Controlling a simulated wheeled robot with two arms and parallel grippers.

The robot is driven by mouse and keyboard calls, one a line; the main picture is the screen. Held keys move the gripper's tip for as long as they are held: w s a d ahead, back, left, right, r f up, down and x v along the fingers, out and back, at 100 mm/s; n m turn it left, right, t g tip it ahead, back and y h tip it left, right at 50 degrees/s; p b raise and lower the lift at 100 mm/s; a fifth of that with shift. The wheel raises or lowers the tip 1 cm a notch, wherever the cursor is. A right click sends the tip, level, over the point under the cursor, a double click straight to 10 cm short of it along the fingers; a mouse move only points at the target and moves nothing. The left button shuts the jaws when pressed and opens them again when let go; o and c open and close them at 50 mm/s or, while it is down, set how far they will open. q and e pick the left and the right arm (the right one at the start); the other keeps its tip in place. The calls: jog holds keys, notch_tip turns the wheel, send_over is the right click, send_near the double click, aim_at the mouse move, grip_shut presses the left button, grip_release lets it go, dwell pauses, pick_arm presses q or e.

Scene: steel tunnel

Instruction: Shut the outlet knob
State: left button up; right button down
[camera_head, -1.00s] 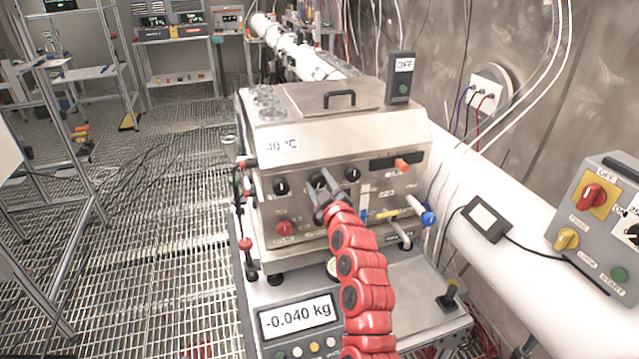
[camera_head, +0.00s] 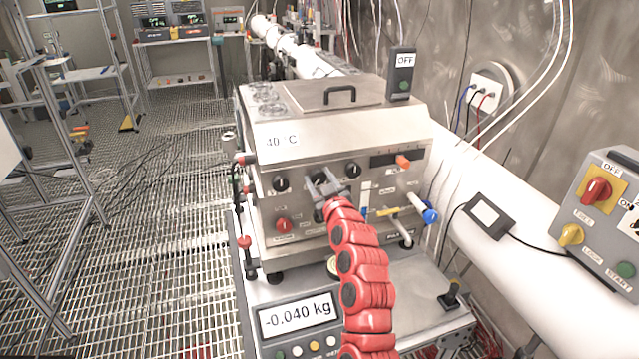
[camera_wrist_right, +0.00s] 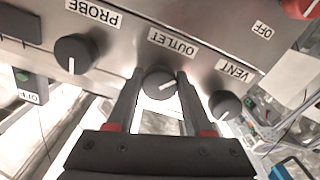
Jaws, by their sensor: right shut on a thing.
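The outlet knob (camera_wrist_right: 160,84) is a round black knob with a white pointer line, under the OUTLET label in the right wrist view. My right gripper (camera_wrist_right: 160,92) has its two fingers on either side of this knob and is shut on it. In the head view my right gripper (camera_head: 322,180) reaches the front panel of the steel machine (camera_head: 300,215), at the middle of the upper knob row, and largely hides the outlet knob. The red right arm comes up from below. My left gripper is not in view.
The vent knob (camera_wrist_right: 225,104) and probe knob (camera_wrist_right: 75,53) flank the outlet knob closely. Below are a red knob (camera_head: 284,226) and a blue-ended valve (camera_head: 429,216). A scale display (camera_head: 297,315) stands in front. A white pipe (camera_head: 520,270) runs along the right.

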jog(key=m, duration=0.2)
jog(key=shift+m, duration=0.4)
jog(key=m, duration=0.2)
jog(key=shift+m, duration=0.4)
jog(key=m, duration=0.2)
jog(key=shift+a+r+m, duration=0.1)
jog(key=shift+m, duration=0.3)
jog(key=m+p, duration=0.2)
jog(key=m, duration=0.1)
jog(key=shift+r+m, duration=0.1)
jog(key=shift+m, duration=0.2)
jog(key=m+p, duration=0.2)
jog(key=m, duration=0.2)
jog(key=shift+m+p, duration=0.3)
jog(key=m+p, duration=0.2)
jog(key=m, duration=0.2)
jog(key=shift+r+p, duration=0.15)
jog(key=shift+p, duration=0.25)
jog(key=m+p, duration=0.2)
jog(key=m, duration=0.2)
jog(key=shift+m+p, duration=0.6)
jog(key=shift+m, duration=1.1)
